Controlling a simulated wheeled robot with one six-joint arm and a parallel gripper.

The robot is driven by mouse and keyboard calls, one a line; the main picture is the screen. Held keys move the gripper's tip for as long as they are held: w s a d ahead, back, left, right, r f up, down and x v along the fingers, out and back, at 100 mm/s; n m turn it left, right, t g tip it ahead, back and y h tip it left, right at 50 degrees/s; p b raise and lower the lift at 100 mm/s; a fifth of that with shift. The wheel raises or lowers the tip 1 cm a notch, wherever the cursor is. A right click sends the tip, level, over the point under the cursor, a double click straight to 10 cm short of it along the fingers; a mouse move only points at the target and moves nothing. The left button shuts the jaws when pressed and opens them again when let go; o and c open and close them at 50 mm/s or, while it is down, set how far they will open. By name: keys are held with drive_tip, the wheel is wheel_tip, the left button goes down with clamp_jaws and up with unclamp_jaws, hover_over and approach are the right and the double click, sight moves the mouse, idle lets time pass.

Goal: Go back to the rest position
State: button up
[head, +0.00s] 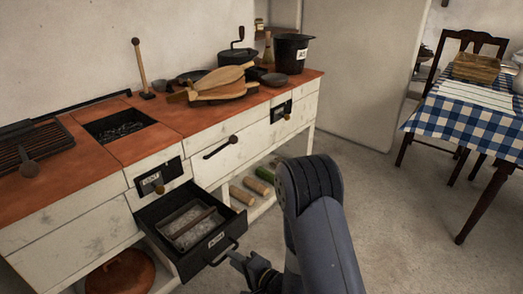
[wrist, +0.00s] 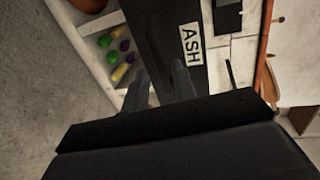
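My gripper (head: 238,258) is low in front of the black drawer (head: 183,262), which is pulled out from the white hearth counter. In the head view its fingers are close to the drawer's handle (head: 222,256); I cannot tell whether they touch it. In the wrist view my gripper (wrist: 161,72) has its two fingers apart, with nothing seen held between them. The drawer front with its ASH label (wrist: 191,44) lies just beyond the fingers. My arm is stretched forward and down from the lower right of the head view.
The open drawer holds a grey ash pan (head: 178,224) with a bar across it. A table with a checked cloth (head: 458,118) stands right; floor between is clear.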

drive_tip(key=x, duration=0.4)
drive_tip(key=shift+w+a, duration=0.25)
drive_tip(key=shift+a, duration=0.05)
